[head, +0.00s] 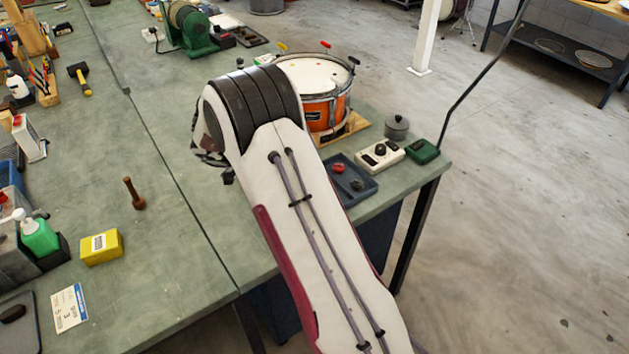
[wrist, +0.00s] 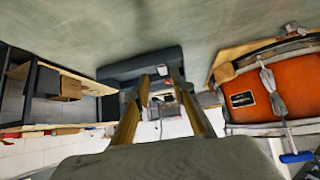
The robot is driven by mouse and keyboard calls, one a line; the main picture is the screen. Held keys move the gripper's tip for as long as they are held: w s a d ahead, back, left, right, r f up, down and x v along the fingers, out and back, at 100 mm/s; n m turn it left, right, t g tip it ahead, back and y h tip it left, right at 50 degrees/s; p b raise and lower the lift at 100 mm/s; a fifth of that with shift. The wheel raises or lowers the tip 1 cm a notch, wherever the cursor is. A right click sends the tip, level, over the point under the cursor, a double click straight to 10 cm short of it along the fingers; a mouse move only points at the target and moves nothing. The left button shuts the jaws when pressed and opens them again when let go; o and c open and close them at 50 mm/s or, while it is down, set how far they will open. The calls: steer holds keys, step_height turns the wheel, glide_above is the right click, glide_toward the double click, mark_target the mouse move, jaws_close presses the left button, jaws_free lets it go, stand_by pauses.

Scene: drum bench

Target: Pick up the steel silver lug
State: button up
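An orange snare drum (head: 322,111) with a white head stands on a wooden base at the back right of the bench. In the wrist view the drum (wrist: 247,99) is at the right, upside down, with a silver lug (wrist: 271,88) on its shell. I cannot make out a loose silver lug. A dark tray (head: 366,196) holds small red and dark pieces; it seems to be the dark shape (wrist: 115,71) beyond my fingers. My gripper (wrist: 160,76) is open with nothing clearly between its fingers. In the head view my arm hides it.
A grey lidded pot (head: 396,127), a white box with a dark knob (head: 380,155) and a green box (head: 422,151) stand near the right edge. A yellow box (head: 101,247) and wooden peg (head: 133,194) are left. The bench middle is clear.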

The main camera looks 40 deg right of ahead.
steer(key=shift+d+f, duration=0.1)
steer(key=shift+d, duration=0.05)
steer(key=shift+x, duration=2.45)
steer(key=shift+w+d, duration=0.1)
steer(key=shift+w, duration=0.05)
jaws_close()
